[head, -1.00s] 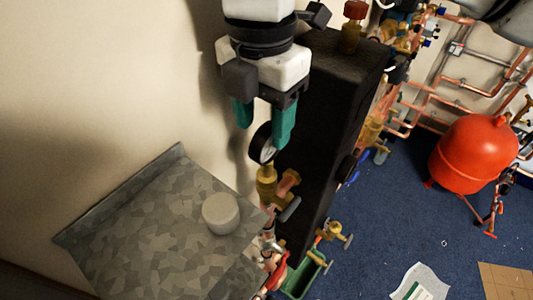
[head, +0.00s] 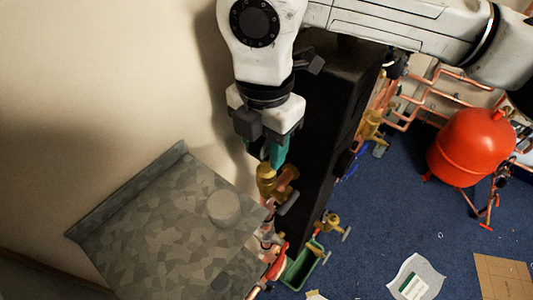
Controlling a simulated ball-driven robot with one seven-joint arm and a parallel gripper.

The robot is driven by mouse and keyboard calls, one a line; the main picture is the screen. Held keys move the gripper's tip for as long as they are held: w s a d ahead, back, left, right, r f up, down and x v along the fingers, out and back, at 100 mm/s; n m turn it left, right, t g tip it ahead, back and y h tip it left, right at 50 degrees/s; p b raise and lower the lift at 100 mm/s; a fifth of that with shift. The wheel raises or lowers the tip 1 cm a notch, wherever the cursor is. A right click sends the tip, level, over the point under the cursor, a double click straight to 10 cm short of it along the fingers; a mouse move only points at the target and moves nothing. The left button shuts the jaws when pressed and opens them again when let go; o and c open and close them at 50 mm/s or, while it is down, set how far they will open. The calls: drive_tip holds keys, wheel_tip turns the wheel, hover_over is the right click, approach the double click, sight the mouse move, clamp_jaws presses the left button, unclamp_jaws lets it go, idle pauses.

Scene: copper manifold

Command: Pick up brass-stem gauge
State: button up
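The brass-stem gauge is mostly hidden behind my gripper in the head view; its dial does not show clearly. The brass fitting (head: 266,178) below it stands upright beside the tall black block. My gripper (head: 268,155) points down right above that fitting, with its teal fingertips at the gauge's place. One teal finger shows plainly; the other is dark and partly turned away. I cannot tell whether the fingers touch or close on the gauge.
A galvanised metal shelf (head: 150,235) with a round grey puck (head: 223,208) lies to the left. The tall black block (head: 315,150) stands close on the right.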

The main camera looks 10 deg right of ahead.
clamp_jaws()
drive_tip(key=shift+r, duration=0.1)
idle(0.3)
